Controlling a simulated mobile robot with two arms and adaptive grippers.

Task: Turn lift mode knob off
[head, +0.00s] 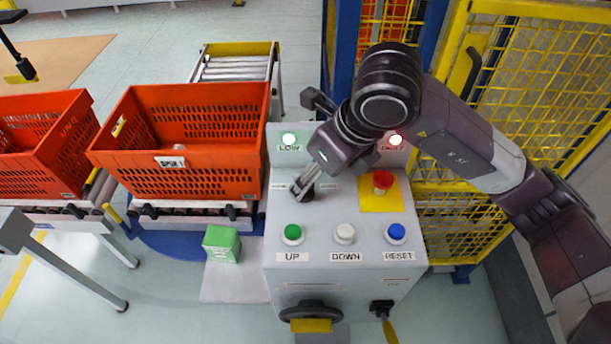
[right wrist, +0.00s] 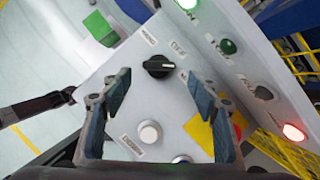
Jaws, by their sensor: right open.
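The black rotary knob (right wrist: 158,66) sits on the sloped grey control panel (right wrist: 145,100). Its bar lies roughly across the right wrist picture. A label reading OFF (right wrist: 178,48) is just above and right of it there. In the head view my right gripper (head: 300,190) points down at the panel's left side and mostly hides the knob. In the right wrist view my right gripper (right wrist: 157,80) is open, its fingers on either side of the knob, with gaps to it. I cannot tell the fingertips' height above the panel. My left gripper is not in view.
The panel also carries a green UP button (head: 292,233), white DOWN button (head: 345,233), blue RESET button (head: 396,233) and red emergency button (head: 382,181). Green (head: 289,139) and red (head: 396,139) lamps glow behind. An orange tote (head: 215,185) stands left; yellow fencing (head: 540,90) stands right.

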